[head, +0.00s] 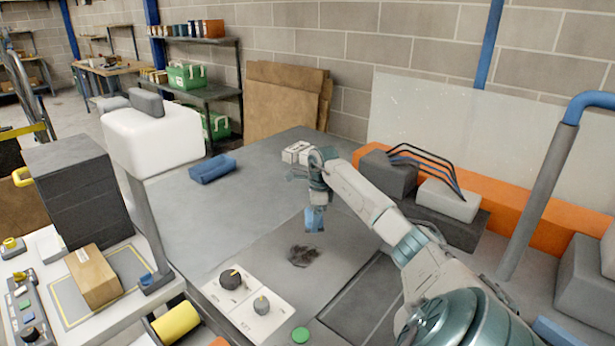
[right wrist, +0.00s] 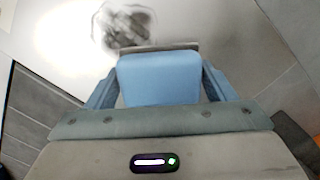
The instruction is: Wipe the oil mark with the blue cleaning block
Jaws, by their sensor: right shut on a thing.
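The oil mark (head: 303,256) is a dark smudge on the light grey plate of the work surface. It also shows at the top of the right wrist view (right wrist: 125,27). My right gripper (head: 315,210) is shut on the blue cleaning block (head: 314,219), which points down just behind the oil mark in the head view. In the right wrist view the blue block (right wrist: 160,78) sits between the two fingers, with a thin grey edge at its far end. I cannot tell whether the block touches the plate. My left gripper is not in view.
Another blue block-like object (head: 212,168) lies on the grey table to the left. A cardboard box (head: 92,276) is at the lower left. Grey blocks (head: 388,174) stand behind my right arm.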

